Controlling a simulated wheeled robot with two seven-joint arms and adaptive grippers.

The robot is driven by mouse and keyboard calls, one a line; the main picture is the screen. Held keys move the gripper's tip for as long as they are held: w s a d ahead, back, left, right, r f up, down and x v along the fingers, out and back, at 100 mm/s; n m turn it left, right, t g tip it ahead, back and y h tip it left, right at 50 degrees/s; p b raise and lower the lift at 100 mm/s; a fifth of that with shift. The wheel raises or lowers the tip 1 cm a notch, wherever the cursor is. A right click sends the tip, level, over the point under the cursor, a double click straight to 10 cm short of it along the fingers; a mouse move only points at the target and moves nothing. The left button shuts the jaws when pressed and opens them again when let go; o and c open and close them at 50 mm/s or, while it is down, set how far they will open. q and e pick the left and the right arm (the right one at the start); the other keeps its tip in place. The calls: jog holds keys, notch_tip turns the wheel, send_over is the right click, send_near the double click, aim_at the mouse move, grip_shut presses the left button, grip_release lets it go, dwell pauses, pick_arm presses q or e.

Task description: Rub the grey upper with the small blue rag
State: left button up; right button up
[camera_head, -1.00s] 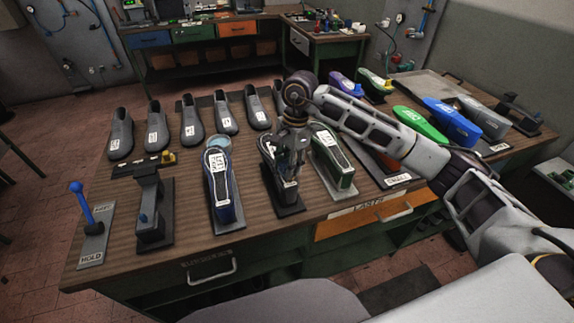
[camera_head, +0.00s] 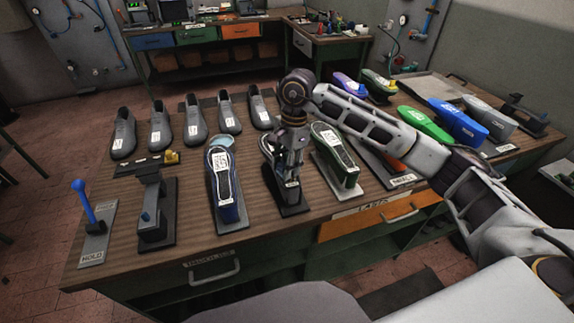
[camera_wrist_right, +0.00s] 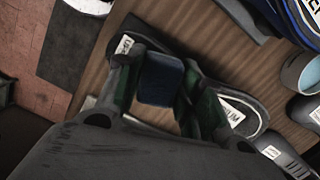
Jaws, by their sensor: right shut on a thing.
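The grey upper (camera_head: 268,144) sits sole up on a dark stand, between a blue shoe and a green shoe. My right gripper (camera_head: 291,172) is over its near part and hides much of it. In the right wrist view the gripper (camera_wrist_right: 158,92) is shut on the small blue rag (camera_wrist_right: 161,78), a dark blue pad between the two fingers. The grey upper (camera_wrist_right: 240,112) with its white label lies behind the rag. The rag overlaps the upper there; whether they touch I cannot tell. My left gripper is out of view.
The blue shoe (camera_head: 221,178) and green shoe (camera_head: 334,152) stand close on either side. Several grey shoes (camera_head: 195,122) line the back of the workbench (camera_head: 120,225).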

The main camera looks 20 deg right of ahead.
jog(key=shift+a, duration=0.6)
jog(key=shift+a+r, duration=0.1)
jog(key=shift+a, duration=0.15)
jog(key=shift+a+r, duration=0.1)
jog(key=shift+r, duration=0.85)
jog(key=shift+d+r+p, duration=0.2)
jog(key=shift+r+p, duration=0.05)
jog(key=shift+p, duration=0.05)
jog(key=shift+r, duration=0.6)
jog(key=shift+r+p, duration=0.6)
jog(key=shift+r, duration=0.2)
jog(key=shift+r+p, duration=0.3)
jog(key=shift+r, duration=1)
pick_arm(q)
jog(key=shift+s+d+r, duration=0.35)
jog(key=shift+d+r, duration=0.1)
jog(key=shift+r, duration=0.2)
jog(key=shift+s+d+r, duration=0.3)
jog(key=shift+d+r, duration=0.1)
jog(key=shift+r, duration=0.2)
